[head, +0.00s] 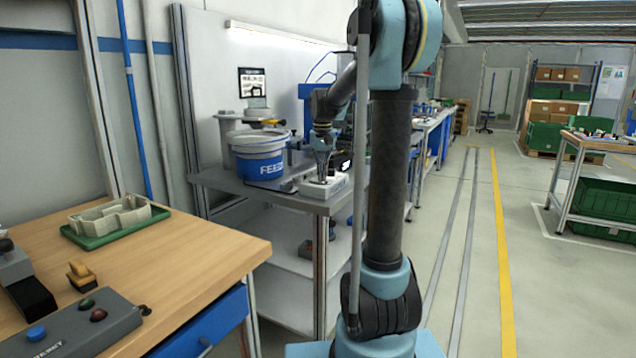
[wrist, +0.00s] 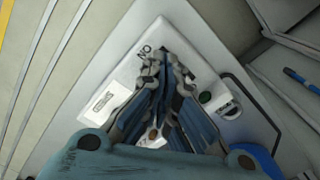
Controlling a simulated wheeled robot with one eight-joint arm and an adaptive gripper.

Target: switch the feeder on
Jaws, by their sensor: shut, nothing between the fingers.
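The feeder (head: 260,155) is a blue and white bowl on the grey bench. A small white switch box (head: 338,186) sits near the bench's front corner, right of the feeder. In the wrist view the box (wrist: 190,38) fills the middle and carries the letters ON near its far end. My gripper (head: 322,180) is shut and empty, pointing down at the box. In the wrist view its fingertips (wrist: 162,60) are together over the box beside the ON lettering. I cannot tell whether they touch it. The fingers hide much of the box top, and the switch position is not clear.
A dark green round part (wrist: 205,97) shows beside the fingers. The wooden table (head: 190,265) at left holds a green tray (head: 110,232) and a grey control box (head: 80,330) with buttons. The grey bench (head: 225,182) has a lower shelf. Open floor with a yellow line (head: 503,250) lies right.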

